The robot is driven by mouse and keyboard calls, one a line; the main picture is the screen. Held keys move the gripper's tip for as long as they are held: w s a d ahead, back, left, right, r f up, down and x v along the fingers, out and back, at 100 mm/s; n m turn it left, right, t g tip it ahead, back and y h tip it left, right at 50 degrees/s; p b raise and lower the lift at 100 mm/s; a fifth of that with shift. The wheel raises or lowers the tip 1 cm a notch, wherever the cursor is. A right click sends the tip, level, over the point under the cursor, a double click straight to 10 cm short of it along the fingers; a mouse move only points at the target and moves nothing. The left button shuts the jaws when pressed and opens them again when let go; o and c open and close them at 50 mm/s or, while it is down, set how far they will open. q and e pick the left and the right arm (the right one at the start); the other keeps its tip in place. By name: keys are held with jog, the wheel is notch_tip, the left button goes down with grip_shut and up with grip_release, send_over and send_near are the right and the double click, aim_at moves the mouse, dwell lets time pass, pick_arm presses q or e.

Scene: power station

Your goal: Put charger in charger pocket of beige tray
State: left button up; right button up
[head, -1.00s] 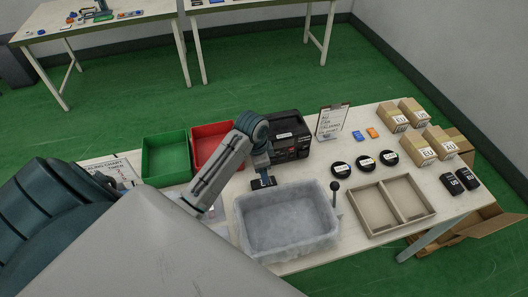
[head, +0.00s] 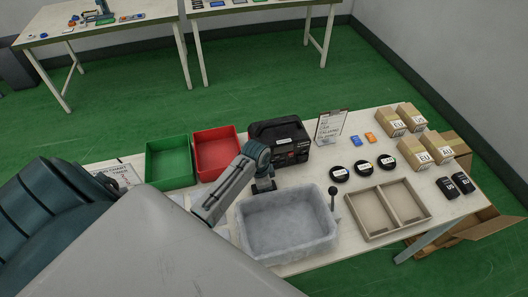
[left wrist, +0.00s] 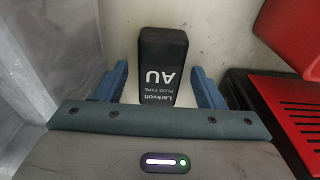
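A black charger labelled AU (left wrist: 162,62) stands between the two blue fingers of my left gripper in the left wrist view, with a small gap at its sides. My left gripper (head: 263,187) is open, low at the table behind the clear grey bin; it also shows in the left wrist view (left wrist: 160,84). In the head view the gripper mostly hides this charger. The beige tray (head: 400,229) lies on the table right of the bin, with two empty compartments. My right gripper is not in view.
The grey bin (head: 246,232) stands in front of my gripper, a black power station (head: 290,150) behind it. A red bin (head: 215,172) and green bin (head: 170,180) are left. Black discs (head: 339,174), boxes (head: 412,118), two other chargers (head: 446,187) and a clipboard (head: 330,128) are right.

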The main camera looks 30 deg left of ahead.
pick_arm(q)
jog(key=c, duration=1.1)
jog(key=shift+r, duration=0.15)
